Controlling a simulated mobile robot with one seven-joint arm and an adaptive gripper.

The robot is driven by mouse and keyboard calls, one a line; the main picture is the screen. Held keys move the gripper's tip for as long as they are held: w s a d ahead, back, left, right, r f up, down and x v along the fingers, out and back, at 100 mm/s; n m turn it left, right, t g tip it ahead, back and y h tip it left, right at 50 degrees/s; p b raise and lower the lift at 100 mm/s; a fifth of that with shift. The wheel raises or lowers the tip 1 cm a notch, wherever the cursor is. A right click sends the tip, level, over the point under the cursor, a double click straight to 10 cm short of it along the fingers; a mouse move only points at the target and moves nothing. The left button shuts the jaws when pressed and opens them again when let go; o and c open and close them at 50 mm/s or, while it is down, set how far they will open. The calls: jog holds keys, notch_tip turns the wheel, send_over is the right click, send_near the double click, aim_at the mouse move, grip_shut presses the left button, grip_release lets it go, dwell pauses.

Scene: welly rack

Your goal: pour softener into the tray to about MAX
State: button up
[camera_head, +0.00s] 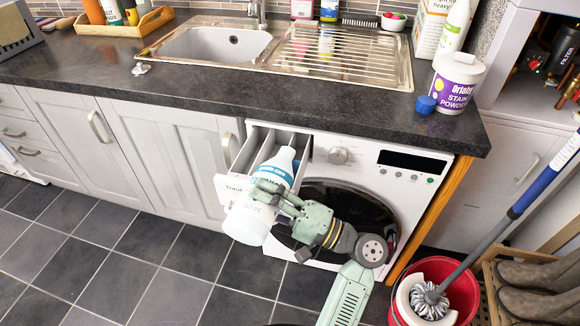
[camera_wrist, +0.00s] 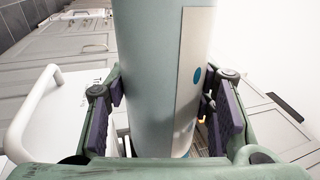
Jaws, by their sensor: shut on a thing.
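A pale bottle with a blue and white label (camera_head: 276,166) is in my gripper (camera_head: 272,194), in front of the washing machine. It leans, with its narrow top up and to the right and its broad base (camera_head: 247,226) down and to the left. In the wrist view the bottle (camera_wrist: 160,70) stands between the purple pads of my gripper (camera_wrist: 163,118), which is shut on it. The machine's tray (camera_head: 252,150) is pulled out behind the bottle. The bottle hides part of it, and the MAX mark and any liquid cannot be made out.
The washing machine (camera_head: 405,190) has its round door below the tray. A blue cap (camera_head: 426,104) and a stain powder tub (camera_head: 456,85) stand on the dark worktop (camera_head: 330,105). A red bucket (camera_head: 460,285) with a mop is at the lower right. The tiled floor at left is clear.

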jog(key=shift+r, duration=0.1)
jog(key=shift+s+a+m, duration=0.2)
jog(key=shift+s+m, duration=0.2)
jog(key=shift+s, duration=0.05)
dwell(0.6)
jog(key=shift+s+r+m+t, duration=0.15)
jog(key=shift+r+m+t, duration=0.05)
jog(key=shift+m+t, duration=0.1)
dwell(1.6)
jog(key=f+n+b, duration=0.1)
jog(key=b, duration=0.1)
jog(key=f+n+g+b, duration=0.1)
jog(key=n+b, duration=0.1)
jog(key=f+n+g+b, duration=0.1)
jog(key=f+n+b, duration=0.1)
jog(key=shift+s+a, duration=0.15)
jog(key=shift+s, duration=0.1)
jog(key=shift+s+r+n, duration=0.1)
jog(key=shift+r+n, duration=0.2)
jog(key=shift+r, duration=0.05)
jog(key=shift+s+a+f+b, duration=0.1)
jog(key=shift+f+b, duration=0.3)
jog(key=shift+b, duration=0.3)
jog(key=shift+n, duration=0.4)
jog(key=shift+r, duration=0.15)
